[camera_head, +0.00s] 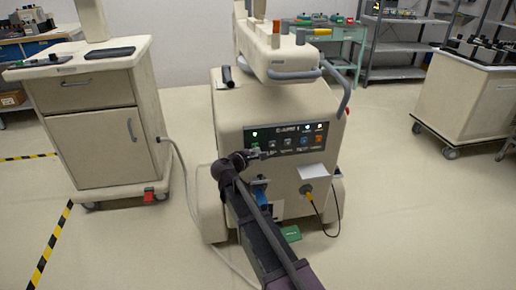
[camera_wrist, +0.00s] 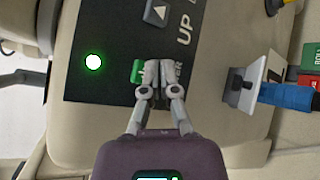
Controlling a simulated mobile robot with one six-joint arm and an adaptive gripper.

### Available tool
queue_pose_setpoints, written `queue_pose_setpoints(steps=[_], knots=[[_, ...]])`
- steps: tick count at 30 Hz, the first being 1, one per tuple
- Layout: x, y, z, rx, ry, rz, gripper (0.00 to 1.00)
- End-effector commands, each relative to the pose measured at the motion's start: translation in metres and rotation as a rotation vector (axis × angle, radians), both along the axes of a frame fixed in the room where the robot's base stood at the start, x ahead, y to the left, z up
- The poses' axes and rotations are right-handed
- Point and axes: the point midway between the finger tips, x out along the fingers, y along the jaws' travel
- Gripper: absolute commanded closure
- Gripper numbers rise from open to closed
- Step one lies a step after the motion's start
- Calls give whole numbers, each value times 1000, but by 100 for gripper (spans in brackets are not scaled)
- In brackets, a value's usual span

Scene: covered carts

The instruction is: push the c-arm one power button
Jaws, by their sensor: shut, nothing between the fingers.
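The c-arm one (camera_head: 228,193) is a beige machine with a dark control panel (camera_head: 312,139) on its front. The panel's title reads like "C-ARM 1", and a row of buttons runs below it. In the wrist view a green button (camera_wrist: 137,71), likely the power button, sits on the panel. My gripper (camera_wrist: 159,66) is shut and empty, its fingertips at the button's right edge and covering part of its label. I cannot tell whether they touch it. In the head view my gripper (camera_head: 262,154) is at the panel's lower left. A green light (camera_wrist: 93,62) glows near the button.
A beige cabinet (camera_head: 92,128) stands at the left and a beige cart (camera_head: 463,98) at the right. A yellow plug (camera_head: 307,190) with a black cable hangs from the machine's front. In the wrist view a grey bracket with a blue part (camera_wrist: 286,95) sticks out at the right.

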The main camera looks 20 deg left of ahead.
Motion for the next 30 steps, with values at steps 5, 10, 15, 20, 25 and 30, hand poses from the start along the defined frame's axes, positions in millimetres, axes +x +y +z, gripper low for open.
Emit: queue_pose_setpoints(steps=[5, 10, 15, 20, 25, 30], knots=[[0, 0, 0, 0, 0, 0, 100], [0, 0, 0, 0, 0, 0, 100], [0, 0, 0, 0, 0, 0, 100], [2, 1, 0, 0, 0, 0, 100], [6, 4, 0, 0, 0, -1, 100], [6, 4, 0, 0, 0, -1, 100]])
